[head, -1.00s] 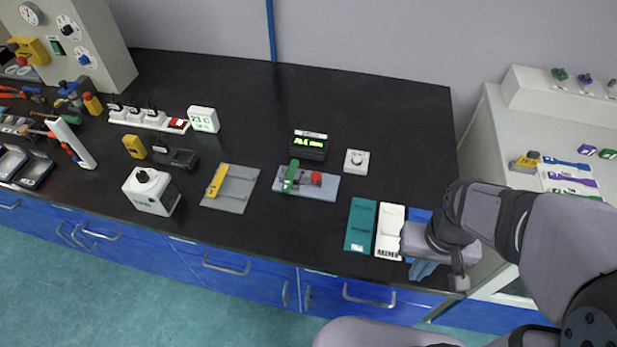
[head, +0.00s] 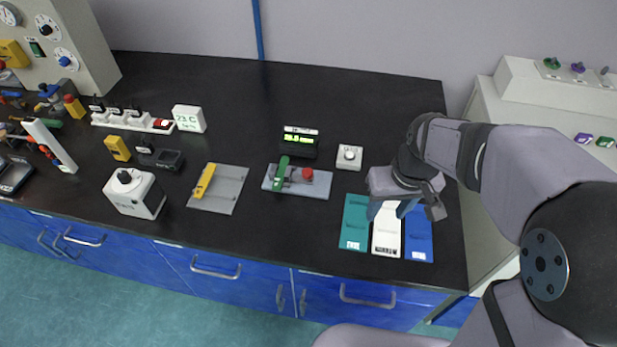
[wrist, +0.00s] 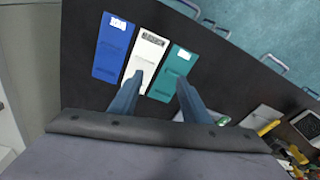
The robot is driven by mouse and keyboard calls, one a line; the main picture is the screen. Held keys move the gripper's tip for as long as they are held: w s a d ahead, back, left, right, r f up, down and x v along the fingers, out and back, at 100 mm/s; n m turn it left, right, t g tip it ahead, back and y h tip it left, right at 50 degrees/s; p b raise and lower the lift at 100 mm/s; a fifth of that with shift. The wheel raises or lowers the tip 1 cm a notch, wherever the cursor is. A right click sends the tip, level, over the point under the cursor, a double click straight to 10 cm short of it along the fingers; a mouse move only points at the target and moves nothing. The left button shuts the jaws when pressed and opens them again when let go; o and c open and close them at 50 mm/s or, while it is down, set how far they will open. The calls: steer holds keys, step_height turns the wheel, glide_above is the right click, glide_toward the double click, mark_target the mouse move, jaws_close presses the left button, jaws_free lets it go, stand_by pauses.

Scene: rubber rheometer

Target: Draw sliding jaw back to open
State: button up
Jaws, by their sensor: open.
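A grey plate (head: 231,184) with a yellow bar (head: 204,181) along its left side and parallel slots lies mid-bench in the head view. To its right is a pale grey plate (head: 318,187) carrying a green lever (head: 281,174) and a red knob (head: 307,174). I cannot tell for sure which part is the sliding jaw; the yellow bar looks like one. My gripper (head: 388,212) is open and empty above the teal and white strips, right of both plates and apart from them. Its two blue fingers also show in the wrist view (wrist: 160,80).
Teal (head: 355,220), white (head: 387,230) and blue (head: 419,238) strips lie under my gripper. A lit green display (head: 299,142) and a white knob box (head: 349,157) stand behind the lever plate. A white box with a black knob (head: 135,192) is further left. The back of the bench is clear.

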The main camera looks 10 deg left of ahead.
steer(key=w+a+f+n+t+y+b, duration=0.1)
steer(key=w+a+f+n+b, duration=0.15)
steer(key=w+a, duration=0.45)
steer(key=n+y+b, duration=0.1)
steer(key=n+b, duration=0.2)
steer(key=b, duration=0.1)
glide_toward(308, 171)
steer(key=shift+t, duration=0.4)
steer(key=shift+s+x, duration=0.2)
steer(key=shift+x, duration=1.8)
steer(key=shift+s+x, duration=0.15)
steer(key=shift+x, duration=1.85)
steer(key=shift+f, duration=0.1)
steer(key=shift+c, duration=0.6)
